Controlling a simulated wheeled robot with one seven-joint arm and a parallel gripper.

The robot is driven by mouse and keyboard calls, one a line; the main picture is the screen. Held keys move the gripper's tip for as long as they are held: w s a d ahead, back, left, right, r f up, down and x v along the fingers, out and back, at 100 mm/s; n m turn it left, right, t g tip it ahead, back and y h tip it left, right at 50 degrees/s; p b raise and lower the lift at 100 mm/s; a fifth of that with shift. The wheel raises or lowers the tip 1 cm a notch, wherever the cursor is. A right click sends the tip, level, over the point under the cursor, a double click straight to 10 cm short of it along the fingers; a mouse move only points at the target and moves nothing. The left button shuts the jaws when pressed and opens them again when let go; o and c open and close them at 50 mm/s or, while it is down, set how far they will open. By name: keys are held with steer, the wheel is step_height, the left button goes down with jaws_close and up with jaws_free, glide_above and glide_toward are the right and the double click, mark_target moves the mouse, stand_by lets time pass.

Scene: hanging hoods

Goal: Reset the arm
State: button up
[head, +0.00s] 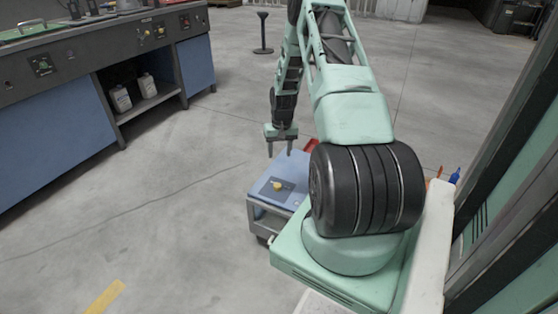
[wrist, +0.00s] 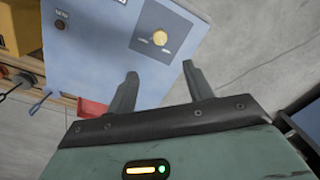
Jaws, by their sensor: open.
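My gripper (head: 281,149) hangs pointing down, above and beside a small blue-topped cart. Its two fingers are apart with nothing between them, and the wrist view shows them (wrist: 160,88) open too. The cart's blue top (head: 291,172) carries a dark panel with a yellow knob (head: 277,186). In the wrist view the yellow knob (wrist: 159,38) sits on its grey panel beyond the fingertips, apart from them. My arm hides part of the cart in the head view.
A black post (head: 263,32) stands at the back. A red item (wrist: 92,108) is beside the cart. Open concrete floor lies between bench and cart.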

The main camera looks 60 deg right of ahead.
steer(key=shift+r, duration=0.75)
steer(key=w+a+r+n, duration=0.2)
steer(key=w+a+r, duration=0.25)
steer(key=a, duration=0.45)
steer(key=w+a+r+n, duration=0.2)
steer(key=w+a+r, duration=0.3)
steer(key=a, duration=0.5)
steer(key=s+a+r+n, duration=0.25)
steer(key=a+r, duration=0.25)
steer(key=a, duration=0.6)
steer(key=s+a+r+n, duration=0.2)
steer(key=a+r+n, duration=0.15)
steer(key=a, duration=0.75)
steer(key=s+a+r+n, duration=0.35)
steer(key=s+a, duration=0.45)
steer(key=s, duration=0.4)
steer(key=s+a+r+n, duration=0.35)
steer(key=s+a, duration=0.35)
steer(key=s, duration=0.5)
step_height(320, 180, up, 22)
steer(key=p, duration=2.2)
steer(key=shift+w+f, duration=0.2)
steer(key=shift+w, duration=0.15)
